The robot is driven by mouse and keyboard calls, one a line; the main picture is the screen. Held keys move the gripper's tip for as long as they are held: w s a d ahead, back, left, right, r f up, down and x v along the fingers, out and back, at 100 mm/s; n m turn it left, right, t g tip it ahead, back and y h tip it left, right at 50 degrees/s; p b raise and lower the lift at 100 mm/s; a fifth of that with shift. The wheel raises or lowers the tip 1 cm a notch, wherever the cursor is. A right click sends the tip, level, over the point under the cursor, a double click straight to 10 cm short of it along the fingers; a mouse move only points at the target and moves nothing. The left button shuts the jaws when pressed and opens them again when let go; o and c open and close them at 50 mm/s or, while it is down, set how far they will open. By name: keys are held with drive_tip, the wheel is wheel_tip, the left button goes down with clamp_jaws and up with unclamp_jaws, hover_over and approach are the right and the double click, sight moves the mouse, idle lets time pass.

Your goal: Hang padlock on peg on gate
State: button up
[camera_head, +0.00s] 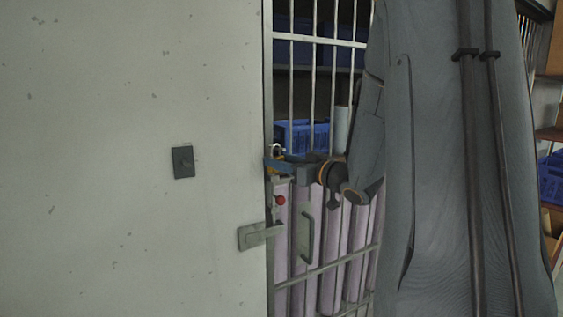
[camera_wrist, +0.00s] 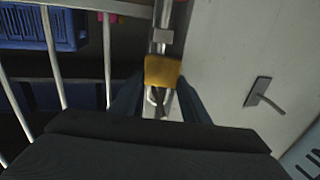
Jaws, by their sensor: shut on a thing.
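The padlock (camera_head: 275,168) has a yellow body and a pale shackle pointing up in the head view. It sits at the tip of my gripper (camera_head: 280,164), beside the edge where the pale panel meets the barred gate (camera_head: 319,90). In the wrist view the yellow body (camera_wrist: 163,72) is between the dark fingers, in front of grey metal hardware (camera_wrist: 162,36). My gripper is shut on the padlock. A dark plate with a short stub, seemingly a peg (camera_head: 183,162), is on the pale panel, left of the padlock. I cannot tell whether the padlock touches the hardware.
A red knob (camera_head: 280,200) and a latch with a lever (camera_head: 258,236) are just below the gripper. A curved handle (camera_head: 305,237) is on the gate. Blue crates (camera_head: 303,135) stand behind the bars. The pale panel (camera_head: 90,160) is otherwise bare.

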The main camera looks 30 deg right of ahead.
drive_tip(key=o, duration=1.3)
drive_tip(key=shift+s, duration=0.1)
drive_tip(key=b+v, duration=0.2)
drive_tip(key=v, duration=0.6)
drive_tip(key=w+a+f+m+g+h, duration=0.1)
drive_tip(key=a+f+m+g+h, duration=0.15)
drive_tip(key=f, duration=0.45)
drive_tip(key=w+a+f+m+g+h, duration=0.1)
drive_tip(key=a+f+g+h, duration=0.2)
drive_tip(key=f, duration=0.5)
drive_tip(key=s+a+f+g, duration=0.3)
drive_tip(key=s+a+f, duration=0.1)
drive_tip(key=s+a, duration=0.1)
drive_tip(key=s+a+f+g, duration=0.4)
drive_tip(key=s, duration=0.3)
drive_tip(key=s+a+f+g+b, duration=0.1)
drive_tip(key=s+a+f+g, duration=0.2)
drive_tip(key=s+a+f, duration=0.1)
drive_tip(key=shift+s+a, duration=0.4)
drive_tip(key=shift+s, duration=0.3)
drive_tip(key=shift+s+a, duration=0.4)
drive_tip(key=shift+s, duration=0.3)
